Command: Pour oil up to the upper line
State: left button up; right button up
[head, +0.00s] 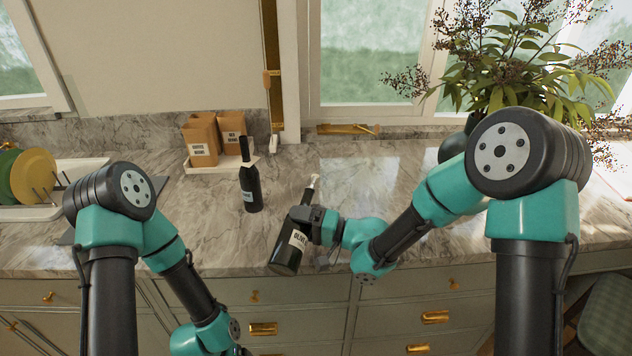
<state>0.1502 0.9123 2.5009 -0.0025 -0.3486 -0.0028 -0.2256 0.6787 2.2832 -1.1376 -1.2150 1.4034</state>
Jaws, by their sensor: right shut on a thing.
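My right gripper (306,224) is shut on a dark bottle (286,253) with a white label that starts "OLIVE". It holds the bottle near the counter's front edge, leaning, with the pale spout up and to the right and the base toward the lower left. A second dark bottle (251,190) with a small pale label stands upright on the counter, behind and left of the held one. My left arm hangs down at the lower left and its gripper is outside the frame. I cannot make out a vessel with an upper line.
Two brown boxes (201,137) stand on a white tray (200,168) at the back. A rack with yellow and green plates (36,172) is at the left. A leafy plant (510,75) is at the back right. The marble counter (360,180) is clear in the middle.

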jog(key=shift+w+r+m, duration=0.15)
jog(key=shift+r+m, duration=0.35)
jog(key=shift+r, duration=0.1)
dwell(0.3)
jog(key=shift+r+m, duration=0.9)
jog(key=shift+r, duration=0.2)
dwell(1.3)
jog(key=shift+w+r+m+t, duration=0.15)
jog(key=shift+r+m+t, duration=0.15)
jog(key=shift+r+m, duration=1.1)
dwell(3.3)
